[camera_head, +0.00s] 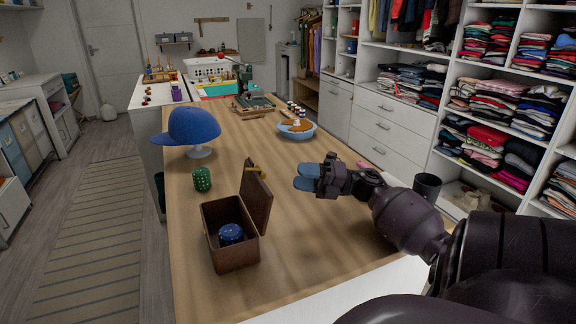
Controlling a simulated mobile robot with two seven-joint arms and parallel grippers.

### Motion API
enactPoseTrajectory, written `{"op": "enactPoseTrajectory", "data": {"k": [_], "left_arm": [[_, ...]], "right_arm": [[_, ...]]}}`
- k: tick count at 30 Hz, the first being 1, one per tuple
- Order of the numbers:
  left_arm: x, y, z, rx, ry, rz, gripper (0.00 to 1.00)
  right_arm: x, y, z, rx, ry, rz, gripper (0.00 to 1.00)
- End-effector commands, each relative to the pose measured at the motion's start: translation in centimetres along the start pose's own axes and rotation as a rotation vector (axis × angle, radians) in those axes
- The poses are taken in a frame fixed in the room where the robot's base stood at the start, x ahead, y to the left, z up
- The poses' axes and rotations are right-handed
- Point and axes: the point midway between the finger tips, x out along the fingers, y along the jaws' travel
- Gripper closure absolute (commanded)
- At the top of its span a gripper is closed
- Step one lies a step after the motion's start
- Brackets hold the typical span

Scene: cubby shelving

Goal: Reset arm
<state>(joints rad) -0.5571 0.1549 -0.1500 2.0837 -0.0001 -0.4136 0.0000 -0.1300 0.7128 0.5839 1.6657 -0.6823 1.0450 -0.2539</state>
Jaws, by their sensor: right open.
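My right arm comes in from the lower right. Its gripper (308,177) is over the wooden table (300,226), to the right of a brown box (236,252). Its blue fingertips are open and I see nothing between them. The brown box stands with its lid raised, and a dark blue round object (231,234) is inside it. The gripper is apart from the box. My left gripper is not in view.
A blue cap (190,127) sits on a white stand, with a green patterned cylinder (202,179) before it. A blue bowl (296,131) stands farther back. A dark cup (427,187) is beside my right arm. Shelves (420,75) line the right. The left floor is clear.

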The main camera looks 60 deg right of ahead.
Motion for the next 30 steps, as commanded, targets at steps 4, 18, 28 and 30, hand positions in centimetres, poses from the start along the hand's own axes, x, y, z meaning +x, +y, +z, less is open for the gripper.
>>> {"op": "enactPoseTrajectory", "data": {"k": [4, 18, 28, 30], "left_arm": [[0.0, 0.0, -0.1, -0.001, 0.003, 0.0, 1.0], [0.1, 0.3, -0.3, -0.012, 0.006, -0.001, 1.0], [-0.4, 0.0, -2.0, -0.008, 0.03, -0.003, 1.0], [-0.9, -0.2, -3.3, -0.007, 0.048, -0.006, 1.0]], "right_arm": [[-0.8, 0.0, 0.0, 0.0, -0.001, 0.0, 0.57], [-0.9, 0.0, 0.0, 0.0, 0.0, 0.0, 0.57], [-0.6, 2.2, 0.7, -0.018, -0.005, 0.023, 0.57], [-0.3, 4.0, 1.2, -0.032, -0.009, 0.041, 0.57]]}}
